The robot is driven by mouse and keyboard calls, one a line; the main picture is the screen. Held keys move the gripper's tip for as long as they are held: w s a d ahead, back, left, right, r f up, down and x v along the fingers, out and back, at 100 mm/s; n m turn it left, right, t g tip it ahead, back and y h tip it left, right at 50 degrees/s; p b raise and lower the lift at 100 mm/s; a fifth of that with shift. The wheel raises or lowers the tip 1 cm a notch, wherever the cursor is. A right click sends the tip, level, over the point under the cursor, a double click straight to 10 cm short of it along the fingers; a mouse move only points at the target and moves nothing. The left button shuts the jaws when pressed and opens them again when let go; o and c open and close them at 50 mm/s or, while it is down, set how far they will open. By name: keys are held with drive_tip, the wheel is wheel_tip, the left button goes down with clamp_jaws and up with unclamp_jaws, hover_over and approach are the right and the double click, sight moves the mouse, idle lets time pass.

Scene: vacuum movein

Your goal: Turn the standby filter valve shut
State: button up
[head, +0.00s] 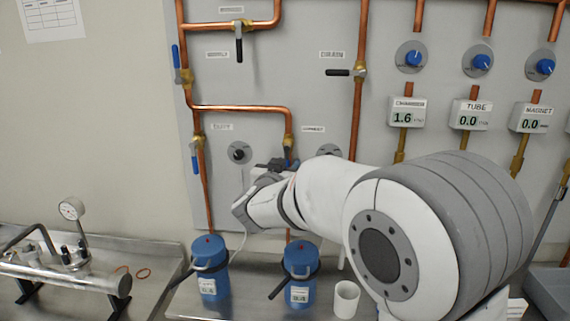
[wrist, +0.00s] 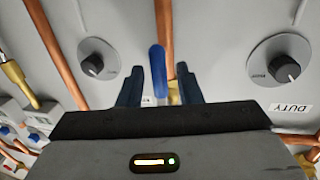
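The standby filter valve's blue lever (wrist: 157,68) lies along a copper pipe in the wrist view, roughly in line with it. My gripper (wrist: 158,86) is open, one dark finger on each side of the lever, with a gap on both sides. Whether the fingers reach to the lever's depth is hard to tell. In the head view, the valve's brass body (head: 288,141) shows just above my gripper (head: 278,164), which hides most of the lever. The duty valve's blue lever (head: 195,160) hangs down on the pipe to the left.
Two blue filter canisters (head: 209,270) (head: 300,276) stand below on a metal bench. Dark knobs (wrist: 97,65) (wrist: 283,68) flank the lever. A white cup (head: 346,300) stands by the right canister. My arm covers the lower right panel.

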drive_tip(key=shift+w, duration=0.2)
drive_tip(key=shift+c, duration=0.2)
clamp_jaws()
